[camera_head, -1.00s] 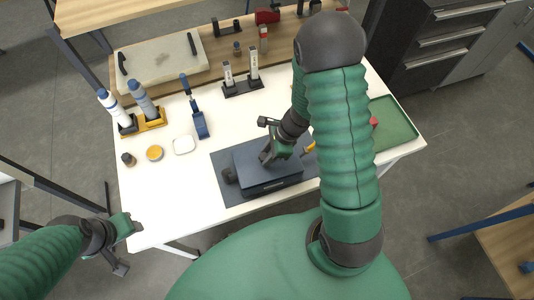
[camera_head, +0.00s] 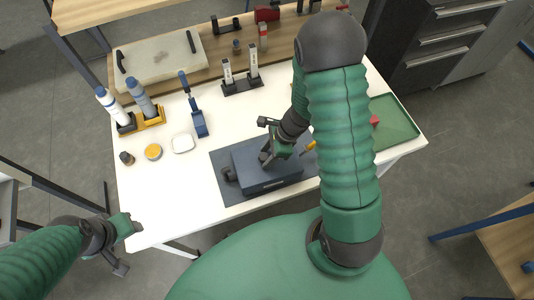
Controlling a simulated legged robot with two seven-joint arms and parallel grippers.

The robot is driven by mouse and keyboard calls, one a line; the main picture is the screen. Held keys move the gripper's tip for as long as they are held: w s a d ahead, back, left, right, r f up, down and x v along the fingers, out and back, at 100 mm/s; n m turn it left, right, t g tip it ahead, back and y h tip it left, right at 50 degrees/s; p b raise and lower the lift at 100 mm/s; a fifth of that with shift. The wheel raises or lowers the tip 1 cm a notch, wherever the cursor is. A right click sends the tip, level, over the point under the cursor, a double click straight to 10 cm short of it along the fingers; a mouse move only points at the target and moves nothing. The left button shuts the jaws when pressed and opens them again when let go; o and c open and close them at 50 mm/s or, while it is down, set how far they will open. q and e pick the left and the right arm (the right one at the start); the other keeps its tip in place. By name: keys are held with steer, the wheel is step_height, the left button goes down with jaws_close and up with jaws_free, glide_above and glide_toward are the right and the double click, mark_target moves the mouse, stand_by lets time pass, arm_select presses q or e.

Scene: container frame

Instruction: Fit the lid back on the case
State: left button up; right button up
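The dark blue-grey case (camera_head: 268,186) sits on a dark mat at the front of the white table. Its flat lid (camera_head: 250,162) lies on top, and I see no clear gap between them from here. My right gripper (camera_head: 266,157) comes down onto the middle of the lid and appears shut on it; its fingertips are small and partly hidden. My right forearm covers the area right of the case. My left gripper (camera_head: 134,226) hangs off the table's front left corner, away from the case; its finger opening is unclear.
The mat (camera_head: 229,194) also carries a dark knob-like piece (camera_head: 228,174) left of the case. A yellow-handled tool (camera_head: 309,147) lies to the right. Bottles, a blue clamp (camera_head: 199,122) and a white dish (camera_head: 183,144) stand left. A green tray (camera_head: 396,125) is at right.

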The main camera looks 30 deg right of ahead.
steer(key=shift+o, duration=0.8)
steer(key=shift+r, duration=0.25)
steer(key=p+v, duration=0.3)
steer(key=v, duration=1.3)
steer(key=a+f+n+h+b, duration=0.1)
steer(key=a+n, duration=0.4)
steer(key=n, duration=0.6)
steer(key=s+a+f+n+h+b, duration=0.1)
steer(key=a+n, duration=0.4)
steer(key=n, duration=0.7)
steer(key=shift+s+f+t+h+b, duration=0.25)
steer(key=shift+f+h+b, duration=0.3)
steer(key=shift+h+b, duration=0.6)
steer(key=shift+a, duration=0.25)
